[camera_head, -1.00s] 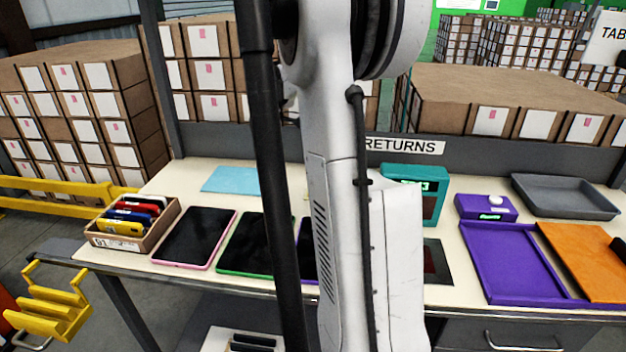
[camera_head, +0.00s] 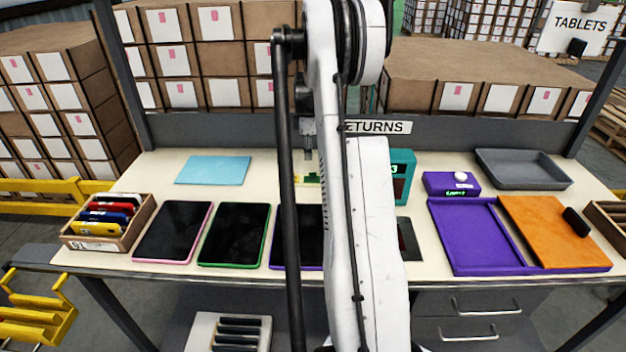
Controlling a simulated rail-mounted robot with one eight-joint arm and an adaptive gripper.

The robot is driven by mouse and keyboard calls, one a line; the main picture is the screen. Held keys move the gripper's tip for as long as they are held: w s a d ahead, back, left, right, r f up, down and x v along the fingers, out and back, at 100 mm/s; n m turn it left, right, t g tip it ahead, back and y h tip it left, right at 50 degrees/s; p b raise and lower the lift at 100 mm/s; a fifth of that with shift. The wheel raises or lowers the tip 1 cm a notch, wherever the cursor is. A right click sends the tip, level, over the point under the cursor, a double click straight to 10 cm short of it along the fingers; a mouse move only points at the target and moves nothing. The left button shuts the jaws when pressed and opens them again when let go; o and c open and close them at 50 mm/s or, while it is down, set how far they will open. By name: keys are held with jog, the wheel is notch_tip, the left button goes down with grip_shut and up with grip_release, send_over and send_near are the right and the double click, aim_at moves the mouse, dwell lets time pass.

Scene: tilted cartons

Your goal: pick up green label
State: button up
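A small green and yellow patch (camera_head: 312,178) lies on the table behind my arm, mostly hidden; it may be the green label, but I cannot read it. My gripper (camera_head: 308,152) points down just above and behind this patch, partly covered by my arm links. Its fingers are too small and hidden to show whether they are open or hold anything.
A light blue sheet (camera_head: 213,170) lies at the back left. Tablets, including a green-edged one (camera_head: 234,235), line the front. A box of phones (camera_head: 145,212) stands left, a teal device (camera_head: 403,165) right of my arm. A purple tray (camera_head: 440,240) and grey tray (camera_head: 522,168) are further right.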

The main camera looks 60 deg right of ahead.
jog(key=shift+s+d+f, duration=0.1)
jog(key=shift+s+f, duration=0.1)
jog(key=shift+f, duration=1.65)
jog(key=shift+s+d+f, duration=0.1)
jog(key=shift+s+f, duration=0.05)
jog(key=shift+f, duration=1.7)
grip_shut()
jog(key=shift+r, duration=0.15)
